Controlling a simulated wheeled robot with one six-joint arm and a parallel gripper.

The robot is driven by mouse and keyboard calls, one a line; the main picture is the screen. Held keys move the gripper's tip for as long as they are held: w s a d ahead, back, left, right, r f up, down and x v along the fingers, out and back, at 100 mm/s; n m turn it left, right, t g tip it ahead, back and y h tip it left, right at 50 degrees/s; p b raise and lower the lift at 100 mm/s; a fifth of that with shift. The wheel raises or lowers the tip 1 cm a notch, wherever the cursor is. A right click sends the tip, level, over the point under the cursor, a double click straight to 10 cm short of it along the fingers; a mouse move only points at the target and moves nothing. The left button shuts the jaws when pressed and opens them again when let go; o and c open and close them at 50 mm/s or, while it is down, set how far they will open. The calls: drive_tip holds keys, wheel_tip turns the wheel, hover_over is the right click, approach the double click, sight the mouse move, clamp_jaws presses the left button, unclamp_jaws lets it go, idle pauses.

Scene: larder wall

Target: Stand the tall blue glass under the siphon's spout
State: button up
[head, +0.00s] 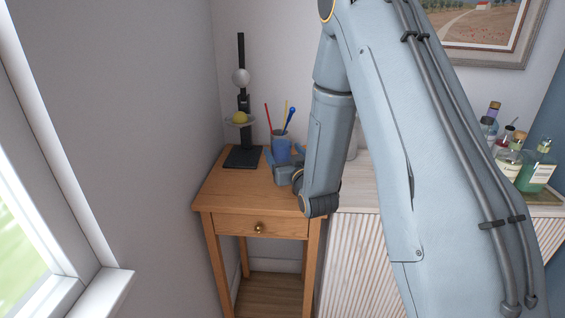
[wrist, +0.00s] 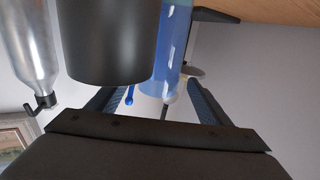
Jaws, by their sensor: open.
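The tall blue glass (head: 281,150) stands upright on the small wooden table; it also shows in the wrist view (wrist: 175,45), which is upside down. My gripper (head: 284,158) is open low at the glass, and its fingers (wrist: 153,92) show on either side of the glass in the wrist view. I cannot tell whether they touch it. A silver bottle with a black spout, likely the siphon (wrist: 28,45), is at the left of the wrist view. In the head view my arm hides most of that area.
A black stand (head: 244,155) with a white ball and a dish holding a yellow ball is behind left. Coloured sticks (head: 288,118) rise by the glass. A dark cylinder (wrist: 110,40) is close in the wrist view. Bottles (head: 538,168) stand on the right cabinet.

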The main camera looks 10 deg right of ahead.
drive_tip(key=shift+w+p, duration=0.4)
drive_tip(key=shift+w, duration=1.15)
drive_tip(key=c, duration=1.8)
clamp_jaws()
drive_tip(key=shift+r, duration=0.15)
